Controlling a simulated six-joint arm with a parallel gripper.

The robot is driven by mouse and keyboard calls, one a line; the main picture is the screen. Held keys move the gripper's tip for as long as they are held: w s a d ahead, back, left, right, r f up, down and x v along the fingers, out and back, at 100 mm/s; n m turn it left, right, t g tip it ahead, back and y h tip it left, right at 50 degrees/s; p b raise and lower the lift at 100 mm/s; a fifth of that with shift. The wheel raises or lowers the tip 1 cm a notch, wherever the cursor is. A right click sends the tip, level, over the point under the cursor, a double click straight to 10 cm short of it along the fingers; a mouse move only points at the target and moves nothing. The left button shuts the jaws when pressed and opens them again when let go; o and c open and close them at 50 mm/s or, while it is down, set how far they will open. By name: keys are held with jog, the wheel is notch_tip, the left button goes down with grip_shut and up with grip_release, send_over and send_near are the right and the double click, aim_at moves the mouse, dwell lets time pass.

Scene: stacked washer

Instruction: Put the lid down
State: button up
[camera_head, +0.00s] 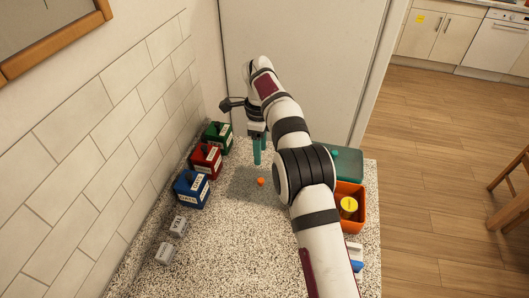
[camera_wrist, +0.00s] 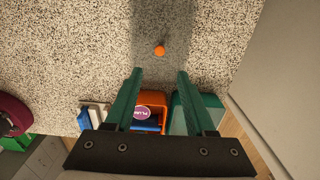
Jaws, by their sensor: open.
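No separate lid stands out. Three labelled boxes, green (camera_head: 219,137), red (camera_head: 206,160) and blue (camera_head: 191,189), stand along the tiled wall. Each has a dark-looking knob or slot on top, but I cannot tell whether any top is a loose lid. My gripper (camera_head: 259,158) points down over the speckled counter, to the right of the green and red boxes. In the wrist view its two green fingers (camera_wrist: 160,74) are apart with nothing between them.
A small orange ball (camera_head: 261,181) lies on the counter near my gripper; it also shows in the wrist view (camera_wrist: 159,50). An orange bin (camera_head: 357,190) holds a yellow item (camera_head: 348,207). A teal bin (camera_head: 348,165) is behind it. Small grey boxes (camera_head: 179,226) stand front left.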

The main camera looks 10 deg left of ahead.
jog(key=s+d+r+n+y, duration=0.1)
jog(key=s+d+r+n, duration=0.5)
jog(key=s+d+r, duration=0.8)
jog(key=s+d+f+n, duration=0.3)
jog(key=s, duration=0.8)
jog(key=s+d+f+n, duration=0.3)
jog(key=s+d, duration=0.1)
jog(key=s, duration=0.8)
jog(key=shift+f+y, duration=0.15)
jog(key=shift+y, duration=0.25)
jog(key=shift+o, duration=0.3)
